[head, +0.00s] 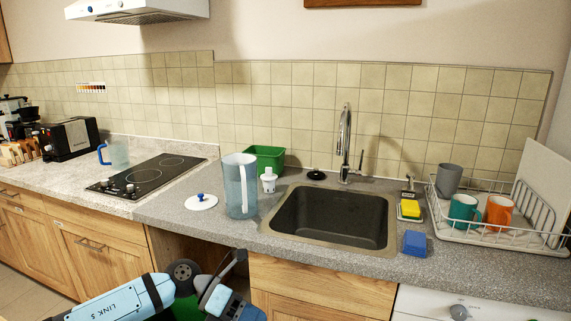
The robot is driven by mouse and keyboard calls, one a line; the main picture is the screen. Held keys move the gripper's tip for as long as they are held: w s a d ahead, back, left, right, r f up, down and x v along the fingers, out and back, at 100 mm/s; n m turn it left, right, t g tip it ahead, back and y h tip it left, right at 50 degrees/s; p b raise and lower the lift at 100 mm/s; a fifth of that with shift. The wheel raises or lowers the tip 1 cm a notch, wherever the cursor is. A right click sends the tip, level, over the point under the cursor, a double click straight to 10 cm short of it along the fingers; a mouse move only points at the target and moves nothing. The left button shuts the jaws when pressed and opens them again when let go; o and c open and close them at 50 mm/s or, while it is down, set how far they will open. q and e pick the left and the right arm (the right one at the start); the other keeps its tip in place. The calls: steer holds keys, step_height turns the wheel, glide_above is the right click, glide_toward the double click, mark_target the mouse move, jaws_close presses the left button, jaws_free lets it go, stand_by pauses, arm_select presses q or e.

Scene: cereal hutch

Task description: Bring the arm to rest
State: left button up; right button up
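My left arm comes in at the bottom left, below the counter's front edge. My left gripper (229,275) seems to be the dark and blue-grey part at its end, in front of the open space under the counter. Its fingers are not clear enough to tell whether it is open or shut, and I see no object held in it. My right arm and gripper are not in view.
A clear pitcher (240,187), a white lid (201,202) and a green bin (264,158) stand left of the sink (330,217). A blue sponge (414,243) lies by the dish rack (481,235). Something green (185,308) shows below my arm.

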arm_select(q)
steer(key=s+d+r+n+t+h+p, duration=0.1)
steer(key=s+r+n+t+h+p, duration=0.3)
steer(key=n+t, duration=0.5)
steer(key=s+d+r+n+t+h+p, duration=0.1)
steer(key=r+n+t+p, duration=0.35)
steer(key=n, duration=0.85)
steer(key=s+a+f+n+y+p, duration=1)
steer(key=s+a+f+n+y, duration=0.4)
steer(key=s+n, duration=0.4)
steer(key=a+n, duration=0.1)
steer(key=n, duration=0.2)
steer(key=shift+a+n+y, duration=0.2)
steer(key=shift+n+y, duration=0.1)
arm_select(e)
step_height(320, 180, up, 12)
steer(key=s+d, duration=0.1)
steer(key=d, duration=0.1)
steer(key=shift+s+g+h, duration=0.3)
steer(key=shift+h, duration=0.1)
